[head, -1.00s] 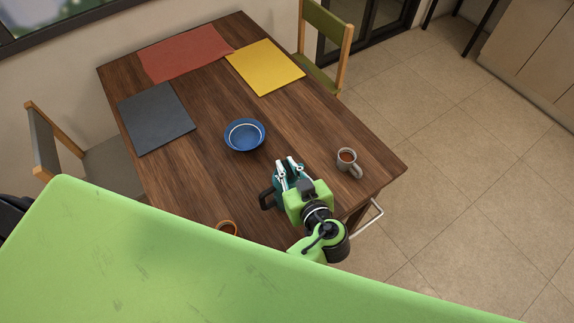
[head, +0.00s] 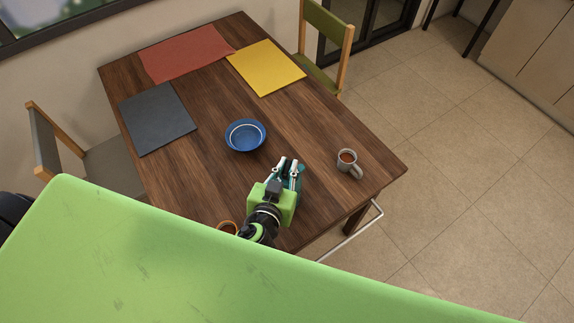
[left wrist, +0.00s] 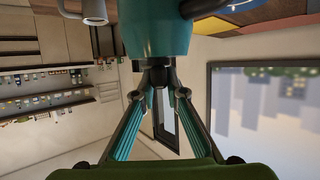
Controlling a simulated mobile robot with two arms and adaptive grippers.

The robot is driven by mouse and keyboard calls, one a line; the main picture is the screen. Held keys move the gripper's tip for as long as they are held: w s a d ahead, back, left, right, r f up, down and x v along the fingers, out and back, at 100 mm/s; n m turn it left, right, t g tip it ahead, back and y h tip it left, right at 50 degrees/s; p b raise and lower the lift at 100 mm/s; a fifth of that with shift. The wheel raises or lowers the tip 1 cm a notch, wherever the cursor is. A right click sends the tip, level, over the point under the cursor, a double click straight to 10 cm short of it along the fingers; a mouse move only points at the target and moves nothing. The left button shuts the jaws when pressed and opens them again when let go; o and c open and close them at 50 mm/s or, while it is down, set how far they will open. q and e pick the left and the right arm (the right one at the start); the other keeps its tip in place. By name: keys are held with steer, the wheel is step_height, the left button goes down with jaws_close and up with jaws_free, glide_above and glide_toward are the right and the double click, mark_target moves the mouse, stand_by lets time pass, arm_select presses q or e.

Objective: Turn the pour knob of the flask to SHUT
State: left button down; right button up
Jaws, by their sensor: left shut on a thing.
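The teal flask (head: 300,184) stands on the wooden table near its front edge, mostly hidden behind my left gripper (head: 287,165) in the head view. In the left wrist view the flask's teal body (left wrist: 156,35) fills the top middle. There the fingertips of my left gripper (left wrist: 158,85) close together on the dark pour knob (left wrist: 158,68) at the flask. Any marking on the knob is too small to read, so its setting cannot be told. The flask's dark handle is hidden in the head view; part of it shows in the left wrist view. My right gripper is out of view.
A grey mug (head: 347,165) stands right of the flask, a blue bowl (head: 245,136) behind it. An orange-rimmed mug (head: 227,227) is partly hidden by my left arm. Grey (head: 157,118), red (head: 185,52) and yellow (head: 265,67) mats lie farther back. Chairs flank the table.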

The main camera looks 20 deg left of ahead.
arm_select(q)
steer(key=m+h+p, duration=0.2)
steer(key=m+h, duration=0.1)
steer(key=m+h+p, duration=0.1)
steer(key=h, duration=0.1)
steer(key=shift+r+m+g, duration=0.25)
steer(key=shift+m+g, duration=0.15)
steer(key=m+h, duration=0.1)
steer(key=m+g+h+p, duration=0.1)
steer(key=h, duration=0.1)
steer(key=shift+w+a+f+m+g, duration=0.1)
steer(key=shift+f+m+g, duration=0.05)
steer(key=shift+m+g, duration=0.2)
steer(key=shift+f+m+g+h, duration=0.1)
steer(key=shift+m+g+h, duration=0.75)
steer(key=shift+m+h, duration=0.4)
steer(key=shift+m+g+h, duration=0.75)
steer(key=shift+m+g, duration=0.35)
steer(key=shift+f+m+g+h+b, duration=0.1)
steer(key=shift+m+g+h+b, duration=0.35)
steer(key=shift+m+g, duration=0.4)
steer(key=shift+s+d+f, duration=0.1)
steer(key=shift+s+d, duration=0.15)
steer(key=shift+s, duration=0.1)
